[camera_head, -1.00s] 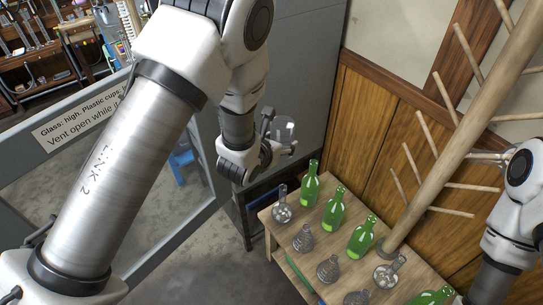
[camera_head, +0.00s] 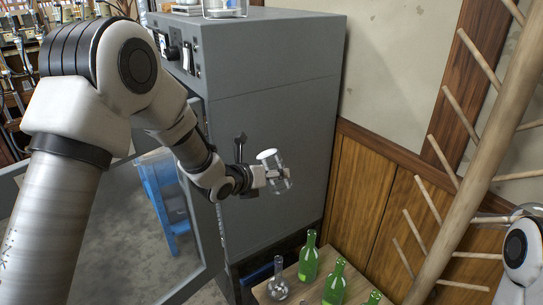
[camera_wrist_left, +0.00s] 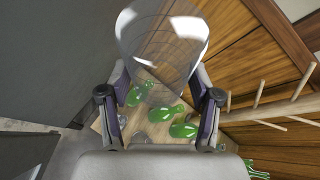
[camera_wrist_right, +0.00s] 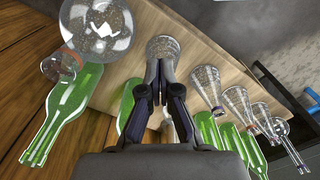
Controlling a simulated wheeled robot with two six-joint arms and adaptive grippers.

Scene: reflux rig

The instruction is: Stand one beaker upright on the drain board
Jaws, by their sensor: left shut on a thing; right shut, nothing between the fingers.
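My left gripper (camera_head: 268,176) is shut on a clear glass beaker (camera_head: 281,186), held tilted in the air beside the grey cabinet and above the wooden table. The beaker fills the upper middle of the left wrist view (camera_wrist_left: 163,35), between the fingers. My right gripper (camera_wrist_right: 163,78) is shut and empty in the right wrist view, its tips overlapping a glass flask (camera_wrist_right: 163,46); I cannot tell whether they touch. I cannot make out the drain board for certain in any view.
A wooden table (camera_head: 313,295) carries green bottles (camera_head: 308,258) and glass flasks (camera_head: 278,281). A wooden peg stand (camera_head: 470,170) rises at the right. The grey cabinet (camera_head: 265,110) bears glassware (camera_head: 225,8) on top. A blue stool (camera_head: 165,200) stands left.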

